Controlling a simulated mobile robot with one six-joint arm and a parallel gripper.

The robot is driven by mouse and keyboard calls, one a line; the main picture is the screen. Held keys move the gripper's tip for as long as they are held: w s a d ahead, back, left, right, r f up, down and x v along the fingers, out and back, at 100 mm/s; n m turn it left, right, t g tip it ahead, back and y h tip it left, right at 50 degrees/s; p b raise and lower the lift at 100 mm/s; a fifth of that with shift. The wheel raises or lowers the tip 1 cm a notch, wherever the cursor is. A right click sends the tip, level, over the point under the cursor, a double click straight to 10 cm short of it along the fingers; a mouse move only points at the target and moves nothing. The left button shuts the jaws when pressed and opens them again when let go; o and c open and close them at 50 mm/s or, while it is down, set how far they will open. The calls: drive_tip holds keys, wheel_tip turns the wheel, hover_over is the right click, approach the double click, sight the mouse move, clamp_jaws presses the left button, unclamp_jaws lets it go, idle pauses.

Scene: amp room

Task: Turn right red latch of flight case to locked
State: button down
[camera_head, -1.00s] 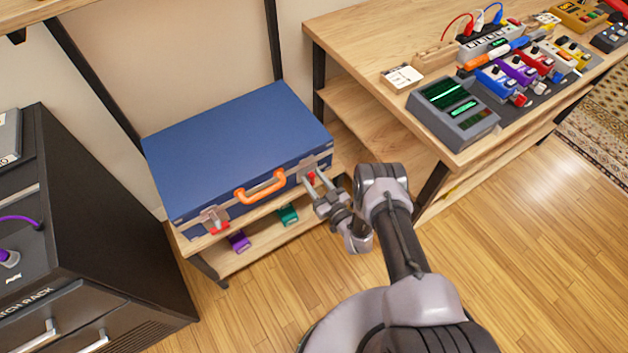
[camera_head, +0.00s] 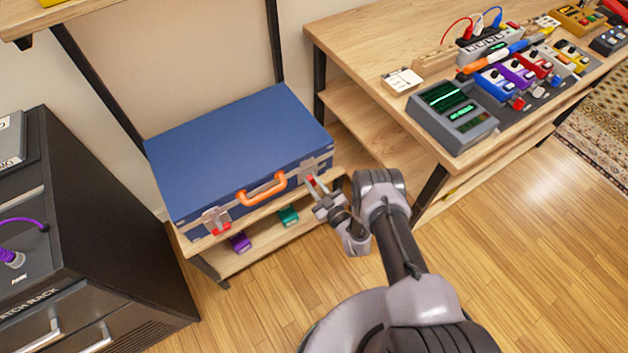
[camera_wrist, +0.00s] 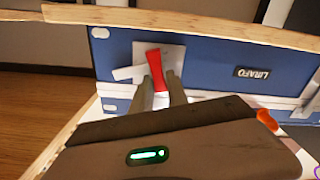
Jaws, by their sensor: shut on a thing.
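The blue flight case (camera_head: 235,143) lies closed on a wooden shelf, its front towards me, with an orange handle (camera_head: 261,189). My gripper (camera_head: 316,184) is at the right end of the case front, shut on the right red latch (camera_head: 311,180). In the wrist view the right red latch (camera_wrist: 157,72) stands nearly upright, slightly tilted, on a pale metal plate (camera_wrist: 175,56), its lower end between my fingertips (camera_wrist: 160,92). The left red latch (camera_head: 221,229) sits on the plate at the left end of the front.
A purple box (camera_head: 240,242) and a green box (camera_head: 288,215) stand on the lower shelf. A dark rack (camera_head: 80,220) is at the left. A wooden bench (camera_head: 350,35) with pedals and a grey meter is at the right. The floor in front is clear.

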drive_tip(key=n, duration=0.2)
drive_tip(key=n+p, duration=0.1)
drive_tip(key=shift+s+a+f+n, duration=0.15)
drive_tip(key=shift+n, duration=0.25)
drive_tip(key=n, duration=0.3)
drive_tip(key=shift+s+a+f+n+p, duration=0.1)
drive_tip(key=shift+a+f+n+p, duration=0.1)
drive_tip(key=shift+n+p, duration=0.1)
drive_tip(key=n, duration=0.3)
drive_tip(key=shift+f, duration=0.25)
drive_tip(key=shift+f+n, duration=0.2)
drive_tip(key=shift+n, duration=1.6)
drive_tip(key=shift+n+p, duration=0.3)
drive_tip(key=c, duration=1.3)
unclamp_jaws()
drive_tip(key=shift+s, duration=0.1)
